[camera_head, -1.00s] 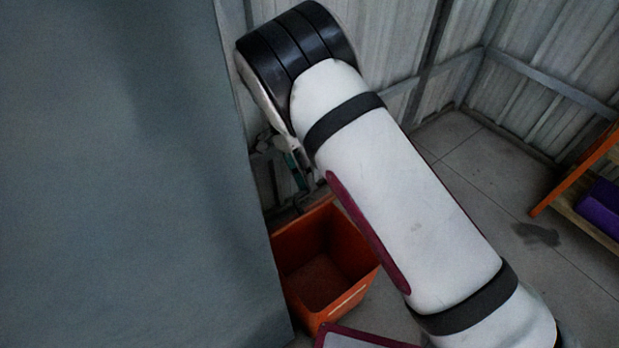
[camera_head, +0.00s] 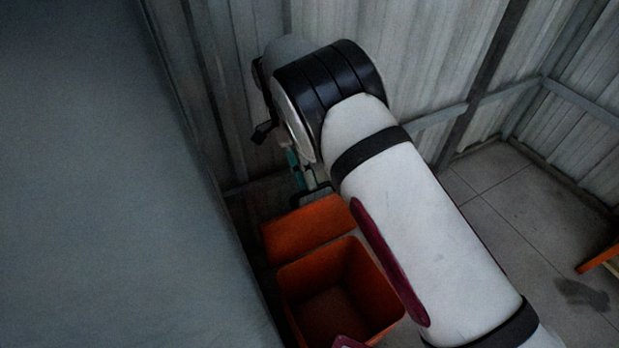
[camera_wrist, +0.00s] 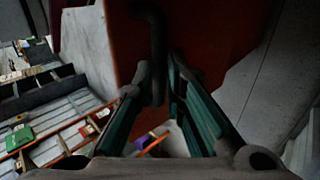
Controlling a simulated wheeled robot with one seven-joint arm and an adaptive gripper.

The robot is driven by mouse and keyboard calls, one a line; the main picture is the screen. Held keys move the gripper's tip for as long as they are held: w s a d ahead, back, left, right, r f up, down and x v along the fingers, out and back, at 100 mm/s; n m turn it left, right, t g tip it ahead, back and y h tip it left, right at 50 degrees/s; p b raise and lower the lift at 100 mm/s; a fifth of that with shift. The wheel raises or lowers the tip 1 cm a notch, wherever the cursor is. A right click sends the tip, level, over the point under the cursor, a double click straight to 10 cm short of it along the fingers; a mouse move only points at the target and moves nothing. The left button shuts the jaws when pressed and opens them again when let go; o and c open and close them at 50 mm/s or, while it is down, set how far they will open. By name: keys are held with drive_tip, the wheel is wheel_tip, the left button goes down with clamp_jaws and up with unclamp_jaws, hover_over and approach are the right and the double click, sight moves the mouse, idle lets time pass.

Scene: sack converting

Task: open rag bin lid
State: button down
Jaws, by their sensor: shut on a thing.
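The orange rag bin (camera_head: 372,292) stands on the floor in the head view, its mouth uncovered and its inside looking empty. Its orange lid (camera_head: 303,228) is raised at the bin's far edge, tilted back towards the wall. My gripper (camera_head: 303,178) is at the lid's upper edge, partly hidden by my arm. In the wrist view the lid's orange face (camera_wrist: 205,35) fills the upper middle. A dark bar-like handle (camera_wrist: 157,45) runs down between my green-lined fingers (camera_wrist: 165,95), which are shut on it.
A large grey surface (camera_head: 100,180) fills the left of the head view, close to the bin. Corrugated metal walls (camera_head: 440,50) stand behind. The wrist view shows shelving with small items (camera_wrist: 60,115) at the left.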

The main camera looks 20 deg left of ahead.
drive_tip(key=a+f+b, duration=0.1)
drive_tip(key=w+a+f+b, duration=0.1)
drive_tip(key=shift+w+a+f+b, duration=0.1)
drive_tip(key=shift+f+b, duration=0.25)
drive_tip(key=shift+f, duration=0.05)
idle(0.3)
drive_tip(key=c, duration=1.5)
unclamp_jaws()
drive_tip(key=shift+c, duration=0.7)
drive_tip(key=shift+r+p, duration=0.1)
drive_tip(key=shift+p, duration=0.2)
